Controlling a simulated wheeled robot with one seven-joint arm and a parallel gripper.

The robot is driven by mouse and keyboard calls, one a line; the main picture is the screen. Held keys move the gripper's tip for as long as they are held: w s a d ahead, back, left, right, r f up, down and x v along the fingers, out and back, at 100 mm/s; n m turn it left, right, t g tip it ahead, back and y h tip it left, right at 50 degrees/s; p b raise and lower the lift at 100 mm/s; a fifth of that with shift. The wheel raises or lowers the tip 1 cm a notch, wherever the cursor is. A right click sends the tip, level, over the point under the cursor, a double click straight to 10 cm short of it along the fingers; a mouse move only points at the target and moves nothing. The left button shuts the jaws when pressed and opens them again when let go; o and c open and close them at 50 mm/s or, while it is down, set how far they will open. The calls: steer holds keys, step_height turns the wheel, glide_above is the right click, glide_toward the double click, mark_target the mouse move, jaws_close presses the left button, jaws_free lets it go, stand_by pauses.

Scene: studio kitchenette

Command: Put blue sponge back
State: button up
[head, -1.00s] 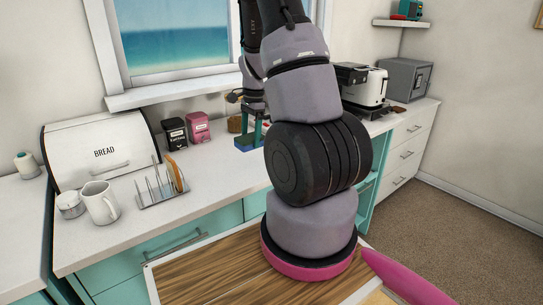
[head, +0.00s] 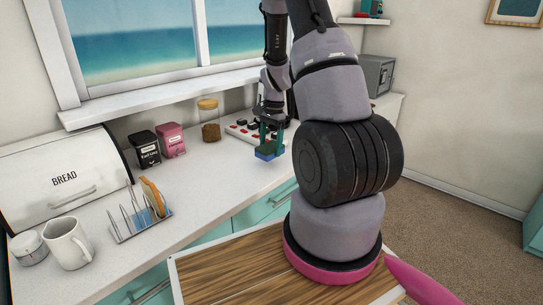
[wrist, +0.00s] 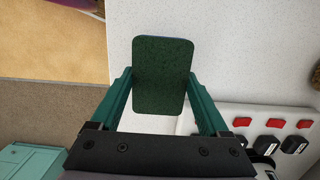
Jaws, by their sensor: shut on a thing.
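My gripper (head: 269,141) is shut on the blue sponge (head: 267,155), which has a blue body and a dark green scouring top. In the head view the sponge is held over the white counter (head: 213,180), near its front edge; I cannot tell for sure how high it is. In the wrist view the sponge (wrist: 163,75) shows its green face between the two teal fingers (wrist: 162,95), with a thin blue edge at the top.
A white panel with red switches (head: 243,132) is behind the gripper. A jar (head: 209,121), pink tin (head: 171,140), black tin (head: 145,149), toast rack (head: 140,216), mug (head: 69,243) and bread bin (head: 66,180) stand on the counter. The middle of the counter is clear.

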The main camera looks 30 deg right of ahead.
steer(key=shift+f, duration=1.85)
steer(key=o, duration=1.3)
steer(key=shift+f, duration=0.15)
